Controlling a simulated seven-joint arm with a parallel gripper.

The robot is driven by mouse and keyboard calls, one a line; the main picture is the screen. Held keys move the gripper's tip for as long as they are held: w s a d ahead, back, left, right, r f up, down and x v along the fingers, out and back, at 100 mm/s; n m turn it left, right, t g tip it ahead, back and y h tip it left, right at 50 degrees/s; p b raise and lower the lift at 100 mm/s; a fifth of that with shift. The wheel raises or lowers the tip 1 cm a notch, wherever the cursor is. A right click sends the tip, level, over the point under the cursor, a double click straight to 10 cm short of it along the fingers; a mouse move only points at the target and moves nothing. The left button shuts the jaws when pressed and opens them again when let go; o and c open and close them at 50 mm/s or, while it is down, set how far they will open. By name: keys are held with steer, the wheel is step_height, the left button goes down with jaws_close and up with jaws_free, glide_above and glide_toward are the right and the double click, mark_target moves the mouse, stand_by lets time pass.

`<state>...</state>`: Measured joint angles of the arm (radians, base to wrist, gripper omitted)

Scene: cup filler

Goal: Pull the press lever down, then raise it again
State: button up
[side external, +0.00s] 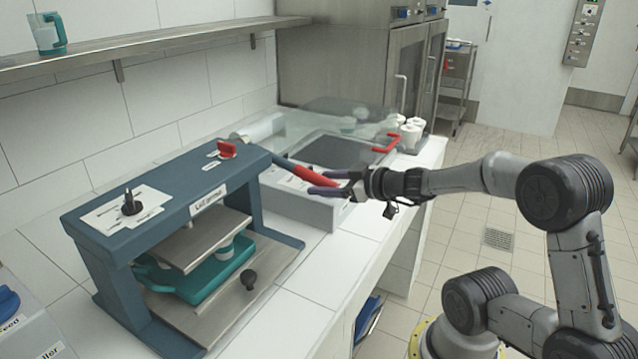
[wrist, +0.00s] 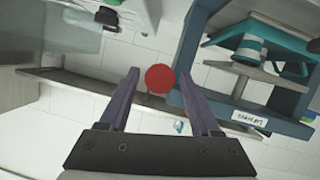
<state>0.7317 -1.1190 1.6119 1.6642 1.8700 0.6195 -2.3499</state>
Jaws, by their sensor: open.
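The press (side external: 170,170) is a dark blue frame on the counter, with a steel plate over a teal tray. Its press lever (side external: 311,176) has a grey rod and a red grip that slants down to the right from the press's right side. My gripper (side external: 318,183) is open at the free end of the red grip. In the wrist view the lever's round red end (wrist: 160,78) faces the camera. It sits between the tips of my two purple fingers (wrist: 160,82), with a small gap on each side. The press (wrist: 240,70) also shows there at the right.
A grey machine with a clear lid and a red handle (side external: 386,143) stands behind the lever, with white cups (side external: 411,134) beside it. A shelf (side external: 150,45) with a teal jug runs along the wall. Bare counter (side external: 290,290) lies in front of the press.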

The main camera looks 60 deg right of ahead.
steer(key=shift+v, duration=2.55)
steer(key=shift+r, duration=0.15)
steer(key=c, duration=0.3)
steer(key=r+n+y, duration=0.1)
steer(key=w+a+r+n+y, duration=0.1)
steer(key=r, duration=0.1)
steer(key=w+a+r+n, duration=0.1)
steer(key=r+n, duration=0.1)
steer(key=shift+w+a+y, duration=0.1)
steer(key=shift+y, duration=0.3)
jaws_close()
step_height(320, 180, up, 7)
steer(key=w+a+n+g+y, duration=0.2)
steer(key=n+g+y, duration=0.2)
steer(key=n, duration=0.3)
steer(key=d+r+n+g+h, duration=0.35)
steer(key=d+n+g, duration=0.25)
steer(key=d+g, duration=0.2)
steer(key=shift+y, duration=0.25)
steer(key=x, duration=1.3)
steer(key=shift+d+f, duration=0.1)
steer(key=shift+f, duration=0.1)
